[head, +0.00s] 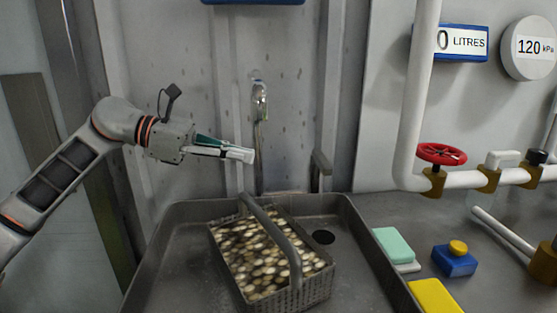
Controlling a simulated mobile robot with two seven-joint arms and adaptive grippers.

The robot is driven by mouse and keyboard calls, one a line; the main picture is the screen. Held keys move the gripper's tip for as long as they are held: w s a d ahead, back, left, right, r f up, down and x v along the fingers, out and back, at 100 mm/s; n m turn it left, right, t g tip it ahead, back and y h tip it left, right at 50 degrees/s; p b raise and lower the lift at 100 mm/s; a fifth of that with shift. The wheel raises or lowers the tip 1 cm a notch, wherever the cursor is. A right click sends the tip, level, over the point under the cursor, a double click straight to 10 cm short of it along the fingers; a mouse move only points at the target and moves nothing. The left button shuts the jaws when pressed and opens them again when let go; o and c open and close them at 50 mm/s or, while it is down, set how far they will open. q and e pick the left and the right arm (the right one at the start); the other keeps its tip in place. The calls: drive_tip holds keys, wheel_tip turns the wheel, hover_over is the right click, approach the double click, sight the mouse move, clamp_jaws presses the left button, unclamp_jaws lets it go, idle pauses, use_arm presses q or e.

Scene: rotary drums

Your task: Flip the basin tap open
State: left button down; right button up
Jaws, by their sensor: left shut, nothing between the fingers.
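The basin tap (260,92) is a small shiny metal fitting on the grey back wall, above the basin. A thin grey vertical strip hangs below it toward the basin; I cannot tell whether it is water or a pipe. The tap's handle position is too small to tell. My left gripper (250,156) comes in from the left, fingers shut and empty, pointing right. In the picture its tips are below the tap and overlap the left edge of the strip; I cannot tell whether they touch. My right gripper is not in view.
The dark basin (168,262) holds a grey basket (305,290) of pale, rounded pieces with a raised handle. A dark drain hole is to its right. Right of the basin are a green-white sponge (393,244), a yellow block (436,296), a blue button box (455,262) and a red-wheeled pipe (441,154).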

sight(321, 164)
use_arm(q)
drive_tip(key=r+x, duration=0.1)
drive_tip(key=x, duration=1.2)
drive_tip(key=shift+d+b, duration=0.3)
drive_tip(key=shift+b, duration=0.15)
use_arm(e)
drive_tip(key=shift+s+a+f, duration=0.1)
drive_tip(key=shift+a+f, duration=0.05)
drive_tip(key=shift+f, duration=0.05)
use_arm(q)
drive_tip(key=shift+w+f, duration=0.1)
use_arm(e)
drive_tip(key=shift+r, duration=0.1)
